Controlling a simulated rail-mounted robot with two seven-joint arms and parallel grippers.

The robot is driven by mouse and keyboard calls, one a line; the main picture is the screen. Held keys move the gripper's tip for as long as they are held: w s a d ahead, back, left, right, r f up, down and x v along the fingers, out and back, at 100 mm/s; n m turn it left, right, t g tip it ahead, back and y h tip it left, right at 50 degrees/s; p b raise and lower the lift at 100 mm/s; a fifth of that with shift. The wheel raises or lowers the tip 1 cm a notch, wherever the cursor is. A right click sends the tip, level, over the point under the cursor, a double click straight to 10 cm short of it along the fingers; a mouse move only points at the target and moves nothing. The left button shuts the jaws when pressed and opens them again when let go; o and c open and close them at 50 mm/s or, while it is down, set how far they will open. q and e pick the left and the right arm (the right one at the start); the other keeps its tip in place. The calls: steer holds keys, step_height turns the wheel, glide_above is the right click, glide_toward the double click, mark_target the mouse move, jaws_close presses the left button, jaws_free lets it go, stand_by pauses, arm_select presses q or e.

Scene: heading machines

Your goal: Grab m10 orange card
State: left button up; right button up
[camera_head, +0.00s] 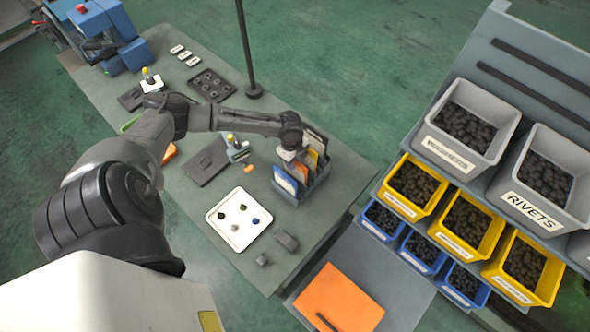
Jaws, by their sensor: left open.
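A dark card rack (318,184) stands near the right end of the green bench and holds several upright cards. An orange card (313,158) shows in the rack, partly hidden by my gripper. A blue and white card (286,181) is at the front of the rack. Labels such as m10 are too small to read. My left arm reaches across the bench from the left. My left gripper (297,166) is open and points down at the cards. Its fingertips are partly hidden among them, and I cannot tell whether they touch one. My right gripper is not in view.
A white tray (222,225) with small coloured pieces and grey blocks (286,241) lie in front of the rack. A dark post (246,55) rises behind. An orange sheet (328,291) lies on the lower table. Yellow bins (466,251) stand at right.

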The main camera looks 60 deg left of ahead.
arm_select(q)
jaws_close()
stand_by(0.6)
